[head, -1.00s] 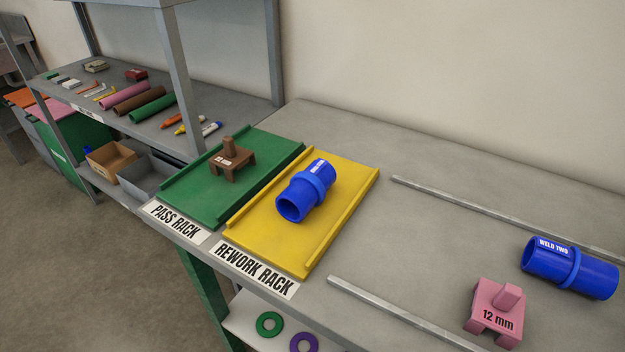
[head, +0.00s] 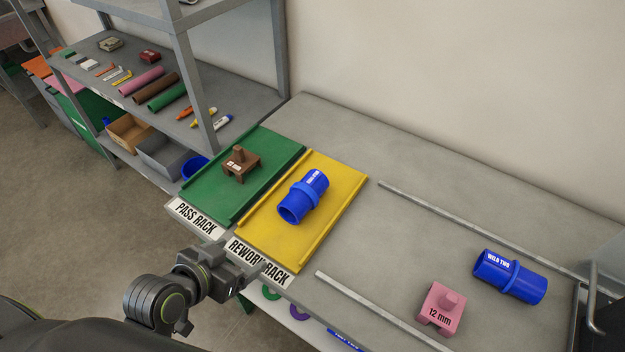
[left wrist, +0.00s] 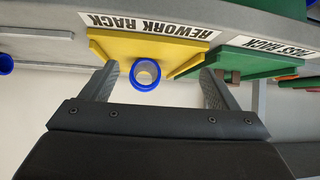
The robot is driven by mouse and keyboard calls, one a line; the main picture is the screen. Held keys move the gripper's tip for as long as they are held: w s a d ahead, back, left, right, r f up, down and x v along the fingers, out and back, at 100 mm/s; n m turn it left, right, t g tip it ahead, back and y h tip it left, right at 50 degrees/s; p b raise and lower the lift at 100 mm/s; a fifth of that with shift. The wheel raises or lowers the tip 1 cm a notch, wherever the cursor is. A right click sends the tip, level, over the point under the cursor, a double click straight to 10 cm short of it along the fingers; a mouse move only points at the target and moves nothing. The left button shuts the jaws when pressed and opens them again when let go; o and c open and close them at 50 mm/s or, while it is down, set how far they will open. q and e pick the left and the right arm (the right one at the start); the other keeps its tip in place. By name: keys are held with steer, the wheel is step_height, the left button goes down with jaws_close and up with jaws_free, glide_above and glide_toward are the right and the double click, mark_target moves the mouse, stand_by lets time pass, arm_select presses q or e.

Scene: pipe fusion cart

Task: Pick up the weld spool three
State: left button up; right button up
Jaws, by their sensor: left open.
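A blue spool (head: 303,196) with a raised middle collar lies on the yellow rework rack (head: 318,229); its small label is too small to read surely. A second blue spool (head: 510,276), labelled WELD TWO, lies on the bench at the right. My left gripper (head: 236,268) is at the bench's front edge by the REWORK RACK label, short of the rack's spool. In the left wrist view, its open fingers (left wrist: 158,76) are empty, and the open end of a blue spool (left wrist: 146,75) shows between them, farther off. My right gripper is not in view.
The green pass rack (head: 215,195) with a brown block (head: 240,164) adjoins the yellow rack. A pink 12 mm block (head: 440,308) stands between two metal rails at the right. Shelves with coloured rods stand at the left. The bench just right of the yellow rack is clear.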

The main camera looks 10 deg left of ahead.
mark_target(293, 201)
arm_select(q)
steer(key=w+d+r+m+t+h, duration=0.1)
steer(key=w+d+r+t+h, duration=0.15)
steer(key=w+r, duration=0.2)
steer(key=shift+y, duration=0.25)
steer(key=p+x, duration=0.1)
steer(key=x, duration=0.4)
steer(key=p+x, duration=0.1)
steer(key=x, duration=0.5)
steer(key=shift+w+d+r, duration=0.15)
steer(key=shift+w, duration=0.1)
steer(key=shift+w+d+t+p, duration=0.2)
steer(key=shift+w+t+p, duration=0.05)
steer(key=shift+w+p, duration=0.35)
steer(key=shift+f+p+x, duration=0.25)
steer(key=shift+p+x, duration=0.25)
steer(key=shift+x, duration=1.45)
steer(key=shift+s, duration=0.1)
steer(key=shift+c, duration=0.4)
steer(key=c, duration=1.1)
steer(key=shift+o, duration=0.2)
